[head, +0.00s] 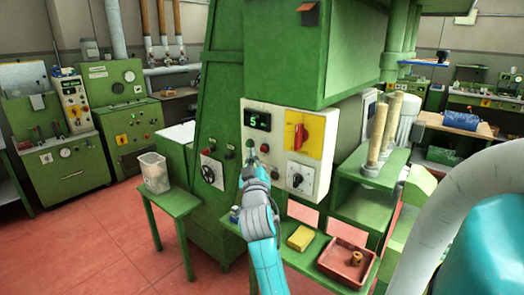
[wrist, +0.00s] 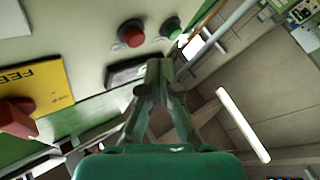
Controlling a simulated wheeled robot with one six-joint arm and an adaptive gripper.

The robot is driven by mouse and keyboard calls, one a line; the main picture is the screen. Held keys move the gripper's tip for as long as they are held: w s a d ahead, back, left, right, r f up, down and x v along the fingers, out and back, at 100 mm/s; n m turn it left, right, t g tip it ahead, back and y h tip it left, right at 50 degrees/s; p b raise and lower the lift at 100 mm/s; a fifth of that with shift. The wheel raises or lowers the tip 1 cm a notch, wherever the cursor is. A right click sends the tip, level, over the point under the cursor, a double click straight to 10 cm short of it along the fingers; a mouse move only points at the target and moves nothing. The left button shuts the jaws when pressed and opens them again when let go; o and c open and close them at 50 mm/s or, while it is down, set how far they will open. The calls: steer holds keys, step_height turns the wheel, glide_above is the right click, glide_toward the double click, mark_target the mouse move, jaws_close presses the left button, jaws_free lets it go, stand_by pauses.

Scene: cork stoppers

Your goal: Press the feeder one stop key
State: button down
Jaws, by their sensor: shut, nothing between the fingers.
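The feeder control panel (head: 277,170) is a pale plate on the green machine, with a lit display (head: 257,120) showing a green 5. In the wrist view the panel is upside down, with a red round button (wrist: 131,33) beside a green round button (wrist: 171,28). The yellow plate (wrist: 42,88) there reads "FEE", the rest cut off. My gripper (head: 252,160) is in front of the panel's lower left, its fingers shut and empty. In the wrist view the fingertips (wrist: 159,68) stop short of both buttons in the picture; I cannot tell the gap to the panel.
A red rotary switch (head: 301,136) on the yellow plate and a black-knobbed dial (head: 297,171) are to the right of my gripper. Below are a red tray (head: 345,263) and a yellow block (head: 300,238). A green side table (head: 170,201) with a clear container stands at left.

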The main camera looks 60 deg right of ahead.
steer(key=shift+s+d, duration=0.15)
steer(key=shift+d, duration=0.4)
stand_by(1.1)
steer(key=shift+s+d, duration=0.1)
steer(key=shift+d, duration=0.3)
steer(key=shift+s+d, duration=0.1)
steer(key=shift+d, duration=0.3)
stand_by(0.8)
steer(key=shift+a, duration=0.1)
steer(key=shift+w+a, duration=0.2)
steer(key=shift+a, duration=0.5)
steer(key=shift+w+a, duration=0.2)
steer(key=shift+a, duration=0.6)
steer(key=shift+w+a, duration=0.2)
steer(key=shift+a, duration=0.65)
steer(key=shift+w+a, duration=0.2)
steer(key=shift+a, duration=0.6)
